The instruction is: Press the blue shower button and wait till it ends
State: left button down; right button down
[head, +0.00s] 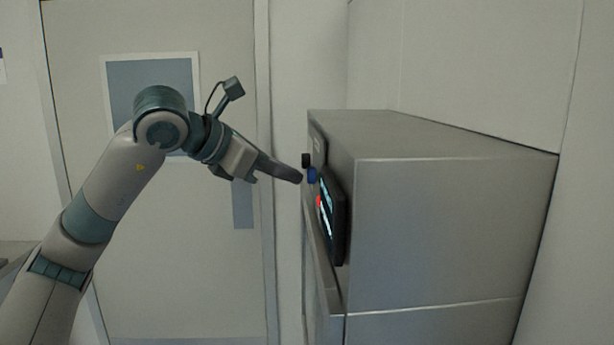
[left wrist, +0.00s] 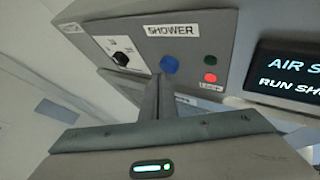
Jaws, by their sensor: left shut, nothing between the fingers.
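The blue shower button (left wrist: 170,64) sits on a grey panel under a label that reads SHOWER. It also shows in the head view (head: 312,175) on the front face of the metal cabinet. My left gripper (head: 298,178) is shut and empty, with its fingertips right at the blue button. In the left wrist view the shut fingers (left wrist: 160,82) reach up to just beside and below the button. I cannot tell whether they touch it. My right gripper is in neither view.
The metal cabinet (head: 450,220) stands at the right. Its panel has a black knob (left wrist: 121,58), a green light (left wrist: 211,60), a red light (left wrist: 210,77) and a screen (left wrist: 290,72) reading "AIR S" and "RUN SH", cut off. A door (head: 225,60) stands behind my left arm.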

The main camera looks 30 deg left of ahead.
pick_arm(q)
jog(key=shift+w+d, duration=0.2)
jog(key=shift+d, duration=0.15)
dwell(0.5)
jog(key=shift+w+d, duration=0.1)
jog(key=shift+d, duration=0.1)
jog(key=shift+a, duration=0.1)
dwell(0.5)
jog(key=shift+s+a+b, duration=0.4)
jog(key=shift+s+a, duration=0.15)
jog(key=shift+a, duration=0.2)
jog(key=shift+a, duration=0.1)
jog(key=s+a, duration=0.1)
jog(key=a+b, duration=0.1)
jog(key=s+a+b, duration=0.1)
jog(key=a, duration=0.1)
jog(key=shift+s, duration=0.3)
dwell(0.6)
